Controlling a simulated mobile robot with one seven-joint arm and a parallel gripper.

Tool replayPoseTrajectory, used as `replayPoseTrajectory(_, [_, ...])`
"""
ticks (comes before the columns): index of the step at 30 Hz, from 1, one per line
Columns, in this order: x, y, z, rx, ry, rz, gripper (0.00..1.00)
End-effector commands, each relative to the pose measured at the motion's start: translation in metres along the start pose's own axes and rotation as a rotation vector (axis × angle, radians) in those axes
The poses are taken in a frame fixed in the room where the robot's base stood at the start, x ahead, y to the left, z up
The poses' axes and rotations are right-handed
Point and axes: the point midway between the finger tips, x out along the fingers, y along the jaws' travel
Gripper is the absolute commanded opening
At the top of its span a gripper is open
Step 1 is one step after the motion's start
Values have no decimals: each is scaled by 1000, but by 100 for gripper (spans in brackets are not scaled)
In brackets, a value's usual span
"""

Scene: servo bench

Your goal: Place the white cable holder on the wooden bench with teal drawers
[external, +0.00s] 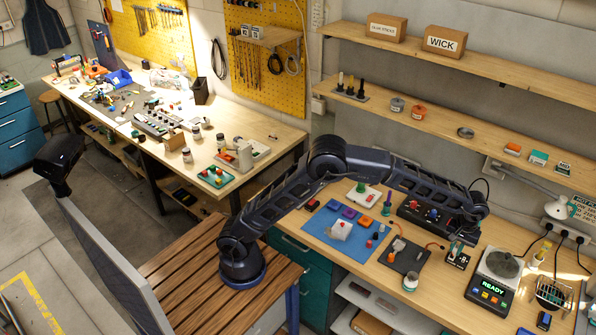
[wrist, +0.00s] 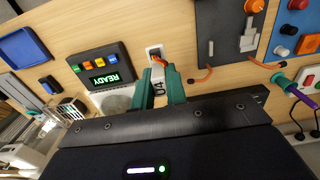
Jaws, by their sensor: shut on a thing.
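My gripper (external: 461,243) is low over the right part of the wooden bench (external: 445,296), whose teal drawers (external: 290,243) show below at the left. In the wrist view its two teal fingers (wrist: 160,88) are close together around a small white piece (wrist: 155,53) with orange wire on it. This looks like the white cable holder; the fingers hide part of it. A dark label shows between the fingers. In the external view a small black and white item (external: 458,259) shows just under the gripper. I cannot tell whether the piece touches the bench.
A scale reading READY (external: 490,286) stands close to the right of my gripper. A dark grey tray (external: 409,255) with small parts lies to the left, beyond it a blue mat (external: 325,233). The front bench strip is mostly bare.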

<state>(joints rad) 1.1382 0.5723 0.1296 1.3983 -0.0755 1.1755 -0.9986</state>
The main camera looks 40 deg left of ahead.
Motion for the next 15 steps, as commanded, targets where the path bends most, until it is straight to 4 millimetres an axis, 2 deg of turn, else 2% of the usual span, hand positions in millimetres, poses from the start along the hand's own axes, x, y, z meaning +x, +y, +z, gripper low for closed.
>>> replayPoseTrajectory(3, [27, -1, 0, -1, -2, -4, 0])
replayPoseTrajectory(15, [112, -1, 0, 0, -1, -3, 0])
